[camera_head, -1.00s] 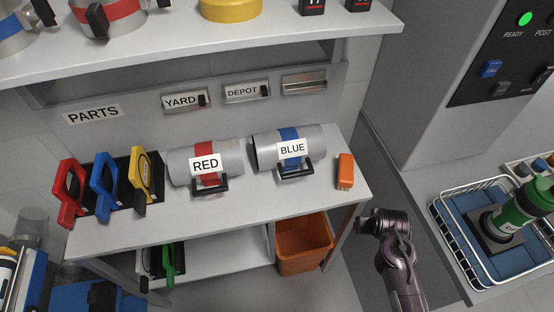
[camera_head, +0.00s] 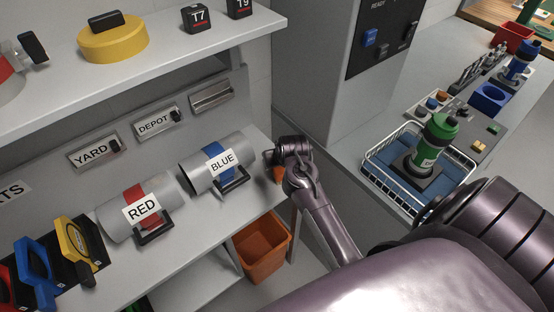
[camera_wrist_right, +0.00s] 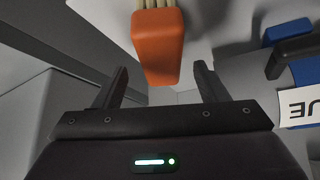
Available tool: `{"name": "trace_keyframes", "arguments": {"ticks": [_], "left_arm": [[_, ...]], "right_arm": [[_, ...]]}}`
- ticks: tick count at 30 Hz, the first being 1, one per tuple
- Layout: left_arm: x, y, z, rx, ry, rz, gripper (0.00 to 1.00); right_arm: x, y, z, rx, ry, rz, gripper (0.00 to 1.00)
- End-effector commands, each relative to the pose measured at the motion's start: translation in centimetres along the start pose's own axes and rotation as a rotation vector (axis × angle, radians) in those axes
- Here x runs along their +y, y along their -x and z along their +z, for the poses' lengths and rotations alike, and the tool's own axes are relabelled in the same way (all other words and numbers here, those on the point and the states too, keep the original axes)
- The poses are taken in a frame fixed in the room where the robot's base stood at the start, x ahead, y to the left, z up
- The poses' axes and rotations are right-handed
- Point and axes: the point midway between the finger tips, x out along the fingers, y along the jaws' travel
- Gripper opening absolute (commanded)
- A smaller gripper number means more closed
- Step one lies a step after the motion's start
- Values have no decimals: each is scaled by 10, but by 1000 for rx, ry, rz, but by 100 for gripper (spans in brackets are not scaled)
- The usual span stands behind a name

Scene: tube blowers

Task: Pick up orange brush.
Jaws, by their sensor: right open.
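The orange brush lies at the right end of the parts shelf. In the head view only a bit of the orange brush (camera_head: 278,175) shows, as my right gripper (camera_head: 275,156) hides the rest. In the right wrist view the orange brush (camera_wrist_right: 158,48) has its pale bristles at the top edge and its near end close to the fingertips. My right gripper (camera_wrist_right: 161,80) is open, one finger toward each side of the brush's near end. I see no contact, and cannot tell the depth gap. My left gripper is not in view.
The BLUE tube (camera_head: 215,165) lies left of the brush; its label (camera_wrist_right: 300,103) shows at right in the wrist view. The RED tube (camera_head: 133,210) is farther left. An orange bin (camera_head: 262,250) stands below the shelf. A wire basket (camera_head: 385,180) with a green bottle stands right.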

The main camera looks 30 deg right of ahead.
Motion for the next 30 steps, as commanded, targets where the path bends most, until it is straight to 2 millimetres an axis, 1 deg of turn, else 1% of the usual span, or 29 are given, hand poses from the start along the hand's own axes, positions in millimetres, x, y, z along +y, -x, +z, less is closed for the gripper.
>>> {"name": "trace_keyframes", "arguments": {"ticks": [6,10,13,20,30], "left_arm": [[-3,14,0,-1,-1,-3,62],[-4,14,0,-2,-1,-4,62],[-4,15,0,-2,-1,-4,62],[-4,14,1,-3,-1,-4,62],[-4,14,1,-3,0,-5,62]], "right_arm": [[-2,-26,6,-5,0,-2,66],[-1,-42,6,-1,0,-1,66],[-1,-48,6,-1,0,-2,66],[-1,-49,6,0,1,-2,66],[-1,-48,6,-1,1,-2,22]]}}
